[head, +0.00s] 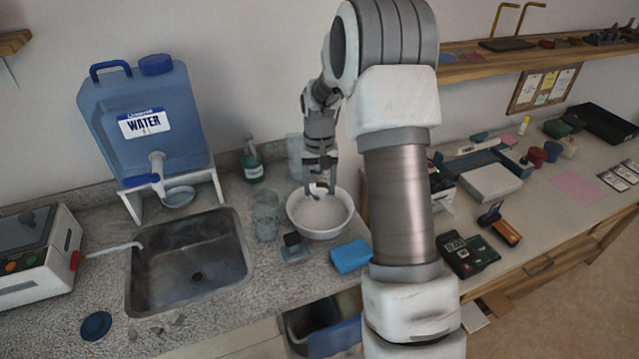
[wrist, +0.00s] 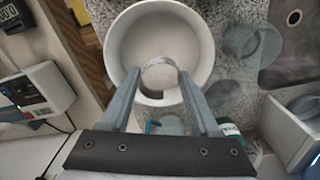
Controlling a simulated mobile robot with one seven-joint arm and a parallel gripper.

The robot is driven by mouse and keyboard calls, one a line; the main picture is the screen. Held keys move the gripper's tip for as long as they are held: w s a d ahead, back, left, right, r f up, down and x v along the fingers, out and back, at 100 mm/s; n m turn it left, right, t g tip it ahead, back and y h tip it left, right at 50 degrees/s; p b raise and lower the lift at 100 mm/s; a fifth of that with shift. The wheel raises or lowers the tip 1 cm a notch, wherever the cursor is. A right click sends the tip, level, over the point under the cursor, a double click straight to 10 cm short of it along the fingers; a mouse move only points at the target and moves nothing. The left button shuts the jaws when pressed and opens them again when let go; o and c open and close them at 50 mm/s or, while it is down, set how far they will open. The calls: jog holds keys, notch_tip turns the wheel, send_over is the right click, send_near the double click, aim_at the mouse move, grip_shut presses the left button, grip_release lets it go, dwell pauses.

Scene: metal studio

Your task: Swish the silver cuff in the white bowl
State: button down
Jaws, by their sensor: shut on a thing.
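The white bowl (head: 330,230) stands on the speckled counter right of the sink; in the wrist view its rim (wrist: 205,45) surrounds a pale, cloudy content. My gripper (head: 320,188) points down over the far part of the bowl. In the wrist view my gripper (wrist: 160,80) is shut on the silver cuff (wrist: 160,62), a thin curved band spanning between the fingertips. The cuff shows over the bowl's inside; I cannot tell whether it touches the content. In the head view the cuff is too small to make out clearly.
A glass (head: 265,218) stands close left of the bowl, with a green bottle (head: 252,163) behind. A blue sponge (head: 351,257) and a small dark-topped item (head: 293,246) lie in front. The sink (head: 190,265) and the water container (head: 150,120) are to the left.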

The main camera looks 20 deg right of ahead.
aim_at(320, 218)
jog(key=shift+f+b, duration=2.5)
jog(key=shift+f, duration=1.5)
jog(key=shift+r, duration=0.1)
dwell(1.2)
jog(key=shift+r, duration=0.1)
dwell(0.4)
notch_tip(320, 218, up, 8)
jog(key=p, duration=0.5)
dwell(0.4)
dwell(0.9)
